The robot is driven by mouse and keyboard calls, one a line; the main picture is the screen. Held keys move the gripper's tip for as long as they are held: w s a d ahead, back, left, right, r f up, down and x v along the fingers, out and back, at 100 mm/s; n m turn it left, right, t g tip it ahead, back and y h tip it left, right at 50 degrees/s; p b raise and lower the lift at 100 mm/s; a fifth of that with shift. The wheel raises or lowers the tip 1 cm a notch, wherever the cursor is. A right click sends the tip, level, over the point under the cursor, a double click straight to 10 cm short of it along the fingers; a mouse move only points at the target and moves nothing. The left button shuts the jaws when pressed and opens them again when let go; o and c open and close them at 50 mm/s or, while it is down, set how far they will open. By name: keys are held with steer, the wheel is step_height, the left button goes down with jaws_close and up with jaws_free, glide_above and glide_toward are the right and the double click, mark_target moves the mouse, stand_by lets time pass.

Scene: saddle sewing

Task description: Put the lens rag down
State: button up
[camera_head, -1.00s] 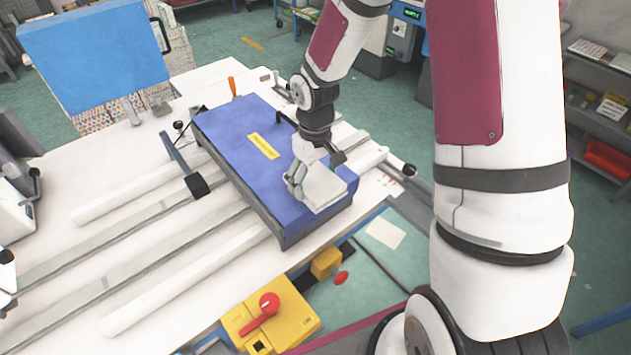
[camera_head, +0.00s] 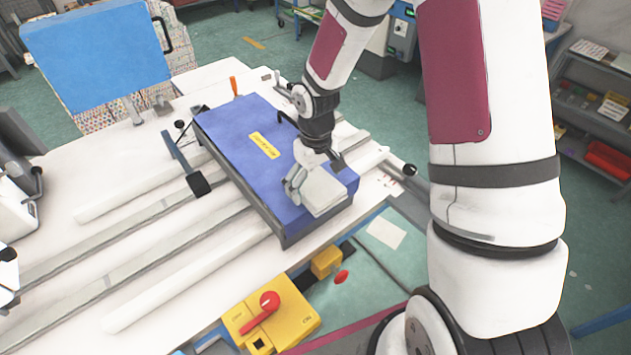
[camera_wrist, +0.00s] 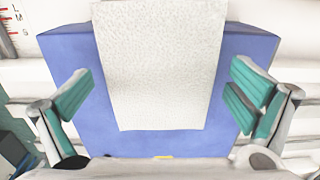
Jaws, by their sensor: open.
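The lens rag (camera_head: 323,193) is a whitish, slightly textured rectangular cloth. It lies on the near right end of a blue block-like case (camera_head: 240,150) with a yellow label. In the wrist view the rag (camera_wrist: 160,65) is flat over the blue top (camera_wrist: 80,100), between my fingers. My gripper (camera_head: 305,188) is just above the rag's left side in the head view. In the wrist view my gripper (camera_wrist: 160,98) is open, its teal-padded fingers spread wide with a gap to the rag on each side. Whether the rag's underside rests fully on the case is hard to see.
The case sits on a white table (camera_head: 110,175) with long rails. A blue panel (camera_head: 95,50) stands at the back left. A yellow box with a red rotary switch (camera_head: 268,318) is at the front edge. A dark handle bar (camera_head: 185,165) lies left of the case.

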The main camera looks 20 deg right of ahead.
mark_target(316, 183)
step_height(316, 183, up, 12)
steer(key=r+b, duration=0.1)
steer(key=s+r+m+t, duration=0.3)
steer(key=s+r+t, duration=0.2)
steer(key=s+r, duration=1.2)
steer(key=shift+s+m+t, duration=0.3)
steer(key=shift+s, duration=0.8)
steer(key=shift+w+f+b, duration=0.45)
steer(key=shift+w+b, duration=0.1)
steer(key=shift+c, duration=0.6)
